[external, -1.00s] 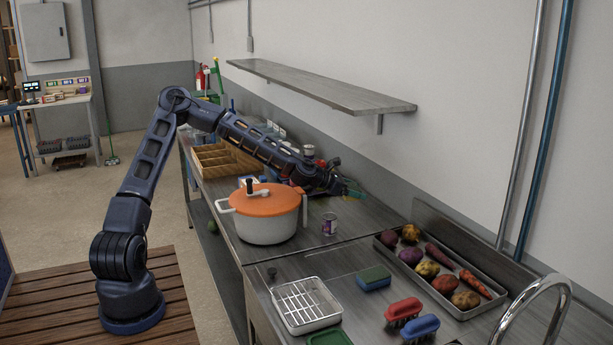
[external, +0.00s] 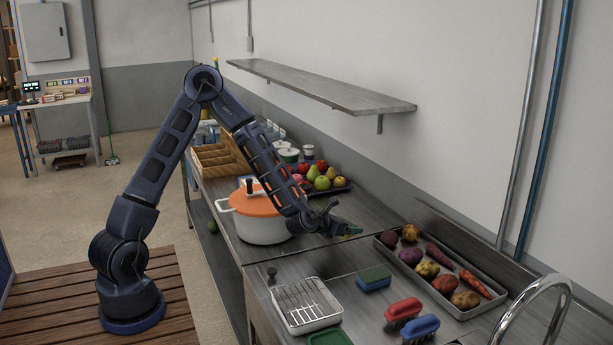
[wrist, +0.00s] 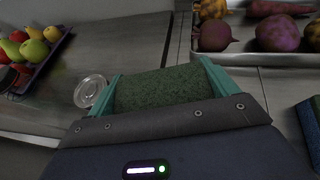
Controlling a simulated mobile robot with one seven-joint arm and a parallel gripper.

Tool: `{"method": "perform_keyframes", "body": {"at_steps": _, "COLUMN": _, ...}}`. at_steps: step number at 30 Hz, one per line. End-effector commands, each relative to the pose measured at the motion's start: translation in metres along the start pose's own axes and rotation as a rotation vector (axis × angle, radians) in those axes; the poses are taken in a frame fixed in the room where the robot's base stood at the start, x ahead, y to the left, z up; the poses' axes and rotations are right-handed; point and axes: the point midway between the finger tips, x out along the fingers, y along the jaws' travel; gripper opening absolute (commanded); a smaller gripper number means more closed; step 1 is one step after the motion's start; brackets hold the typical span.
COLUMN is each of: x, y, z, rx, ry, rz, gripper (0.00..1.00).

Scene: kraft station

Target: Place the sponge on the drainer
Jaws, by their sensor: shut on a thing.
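My gripper (external: 345,232) is shut on a sponge with a dark green face. The held sponge (wrist: 163,88) sits between the two teal fingers in the wrist view; its other side is hidden there. In the external view, the gripper is above the steel counter, right of the orange-lidded pot. The drainer (external: 322,318), a pale tray with a wire rack, stands nearer the camera, below and left of the gripper. It looks empty and is not seen in the wrist view. A second sponge (external: 373,278), green over blue, lies on the counter right of the drainer; its edge shows in the wrist view (wrist: 313,122).
The pot (external: 262,226) stands left of my gripper. A can (wrist: 90,91) is close to the left finger. A vegetable tray (external: 468,309) lies to the right, a fruit tray (wrist: 45,67) behind. Red (external: 403,310) and blue (external: 420,327) brushes lie near the drainer.

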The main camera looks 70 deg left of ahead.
Motion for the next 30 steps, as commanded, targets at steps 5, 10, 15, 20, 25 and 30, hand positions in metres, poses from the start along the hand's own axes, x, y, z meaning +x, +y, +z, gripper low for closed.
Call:
{"method": "perform_keyframes", "body": {"at_steps": 5, "x": -0.0075, "y": -0.0029, "z": -0.007, "rx": -0.013, "ry": -0.001, "rz": 0.031, "gripper": 0.61}}
{"method": "perform_keyframes", "body": {"at_steps": 10, "x": -0.008, "y": -0.0026, "z": -0.0079, "rx": -0.015, "ry": 0.0, "rz": 0.035, "gripper": 0.61}}
{"method": "perform_keyframes", "body": {"at_steps": 15, "x": -0.0074, "y": -0.0012, "z": -0.0082, "rx": -0.017, "ry": 0.001, "rz": 0.036, "gripper": 0.61}}
{"method": "perform_keyframes", "body": {"at_steps": 20, "x": -0.0078, "y": -0.0025, "z": -0.0079, "rx": -0.015, "ry": 0.0, "rz": 0.034, "gripper": 0.61}}
{"method": "perform_keyframes", "body": {"at_steps": 25, "x": -0.0081, "y": -0.0036, "z": -0.0075, "rx": -0.012, "ry": -0.001, "rz": 0.033, "gripper": 0.61}}
{"method": "perform_keyframes", "body": {"at_steps": 30, "x": -0.0076, "y": -0.0024, "z": -0.008, "rx": -0.015, "ry": 0.0, "rz": 0.034, "gripper": 0.61}}
